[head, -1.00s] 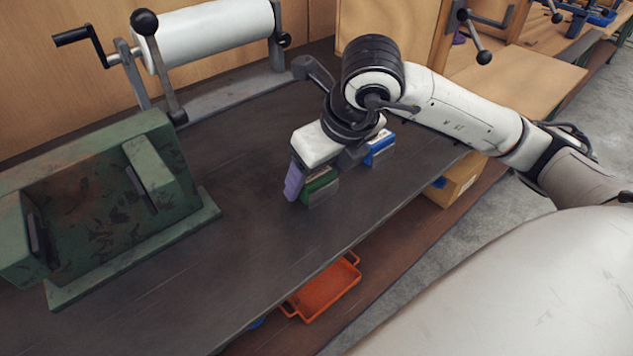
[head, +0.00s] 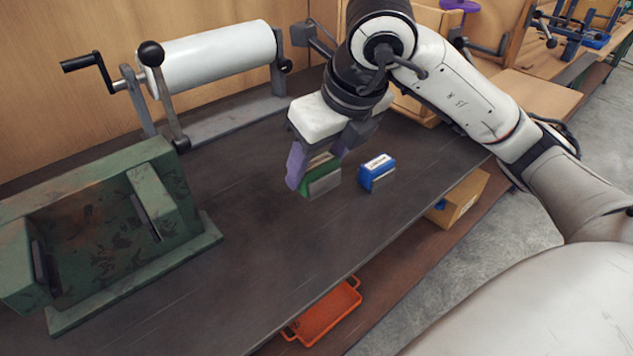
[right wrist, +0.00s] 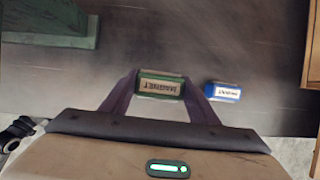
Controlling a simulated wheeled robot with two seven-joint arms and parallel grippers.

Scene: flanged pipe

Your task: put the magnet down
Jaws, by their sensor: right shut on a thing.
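In the head view the magnet (head: 322,182) shows at the tips of my right gripper (head: 316,170). The right gripper's purple fingers are shut on the magnet's two ends. The magnet looks upright over the dark bench top (head: 250,235); I cannot tell for sure whether its underside touches the bench. My left gripper is in neither view.
A blue block with a white label (head: 376,172) stands on the bench just right of the magnet. A green vise-like machine (head: 100,225) is at the left, and a white roller (head: 215,55) at the back. The bench in front of the magnet is clear. An orange tray (head: 328,315) lies below.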

